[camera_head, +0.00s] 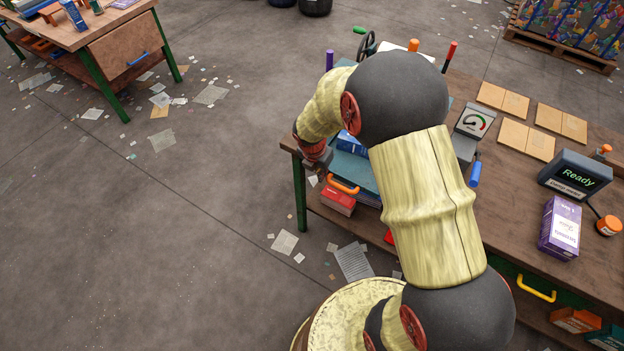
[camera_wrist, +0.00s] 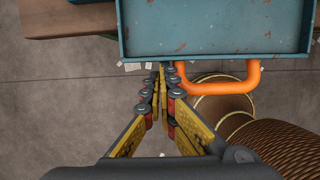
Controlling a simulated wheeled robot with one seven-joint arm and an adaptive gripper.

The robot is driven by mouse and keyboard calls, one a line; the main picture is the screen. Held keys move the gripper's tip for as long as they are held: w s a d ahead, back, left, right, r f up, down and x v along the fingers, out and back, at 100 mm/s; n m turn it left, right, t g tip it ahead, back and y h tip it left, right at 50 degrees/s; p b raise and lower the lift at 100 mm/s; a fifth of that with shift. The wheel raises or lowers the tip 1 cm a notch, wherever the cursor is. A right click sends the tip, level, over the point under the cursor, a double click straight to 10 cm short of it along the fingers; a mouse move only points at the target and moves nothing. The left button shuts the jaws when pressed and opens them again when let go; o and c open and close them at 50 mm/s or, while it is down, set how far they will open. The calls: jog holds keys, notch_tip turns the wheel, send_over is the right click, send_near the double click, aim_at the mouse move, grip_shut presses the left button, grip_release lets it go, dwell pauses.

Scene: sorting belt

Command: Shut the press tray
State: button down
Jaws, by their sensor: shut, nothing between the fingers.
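The press tray (camera_head: 356,172) is teal and sticks out past the front edge of the bench, partly hidden by my arm. Its orange handle (camera_head: 343,187) is on its front. In the wrist view the rusty teal tray (camera_wrist: 215,50) fills the top, and the orange handle (camera_wrist: 252,78) loops from its near edge. My gripper (camera_wrist: 161,72) is shut and empty, its tips close to that near edge, just left of the handle. I cannot tell whether they touch. In the head view my gripper (camera_head: 318,164) is small and dark beside the tray's left side.
The wooden bench (camera_head: 520,195) carries a gauge (camera_head: 475,122), cardboard pieces (camera_head: 503,101), a "Ready" display (camera_head: 574,175) and a purple box (camera_head: 560,228). A red box (camera_head: 338,201) lies below the tray handle. The floor left of the bench is open, with scattered papers.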

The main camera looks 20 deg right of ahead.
aim_at(339, 151)
jog(key=w+d+p, duration=0.2)
jog(key=d, duration=0.1)
jog(key=w+d+p, duration=0.1)
jog(key=w+d, duration=0.2)
jog(key=w+d+p, duration=0.2)
jog(key=d, duration=0.2)
jog(key=shift+w+p, duration=0.2)
jog(key=shift+p, duration=0.1)
jog(key=shift+r, duration=0.1)
